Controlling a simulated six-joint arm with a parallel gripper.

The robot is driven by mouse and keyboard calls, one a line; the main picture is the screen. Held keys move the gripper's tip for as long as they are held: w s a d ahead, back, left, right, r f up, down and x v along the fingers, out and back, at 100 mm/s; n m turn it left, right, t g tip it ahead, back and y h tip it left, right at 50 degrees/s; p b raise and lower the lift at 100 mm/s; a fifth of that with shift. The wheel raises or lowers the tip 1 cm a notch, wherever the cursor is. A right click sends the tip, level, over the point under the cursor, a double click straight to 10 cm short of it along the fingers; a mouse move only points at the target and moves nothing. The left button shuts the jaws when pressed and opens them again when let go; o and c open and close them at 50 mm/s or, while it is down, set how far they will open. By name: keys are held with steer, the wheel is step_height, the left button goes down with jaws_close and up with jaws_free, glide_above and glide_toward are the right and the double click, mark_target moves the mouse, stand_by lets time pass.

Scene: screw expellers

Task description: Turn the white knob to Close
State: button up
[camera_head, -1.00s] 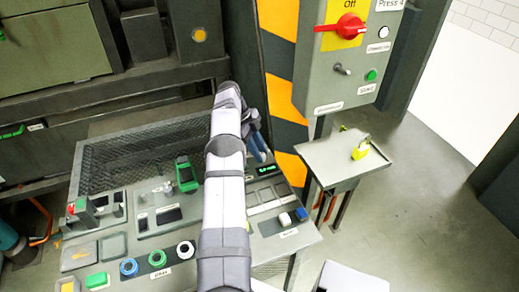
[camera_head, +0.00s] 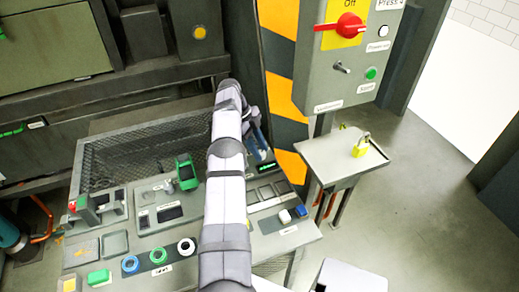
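The white knob (camera_head: 187,247) is on the front of the sloped control panel (camera_head: 215,262), at the right end of a row with a green knob (camera_head: 158,256) and a blue knob (camera_head: 130,264). A label lies below the row, too small to read. My gripper (camera_head: 260,146) is behind my arm, above the panel's far right part, well apart from the white knob. Its bluish fingers are partly hidden by my arm, so I cannot tell whether they are open.
My arm crosses the panel just right of the white knob. A small white block (camera_head: 285,216) and a blue block (camera_head: 301,212) are on the panel's right. A grey box with a red switch (camera_head: 348,26) stands behind. A side table holds a yellow padlock (camera_head: 361,147).

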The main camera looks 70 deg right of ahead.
steer(key=shift+r, duration=0.5)
step_height(320, 180, up, 6)
steer(key=p, duration=0.3)
steer(key=shift+r+p, duration=0.25)
steer(key=shift+p, duration=0.1)
steer(key=shift+r+p, duration=1.25)
steer(key=shift+p, duration=0.05)
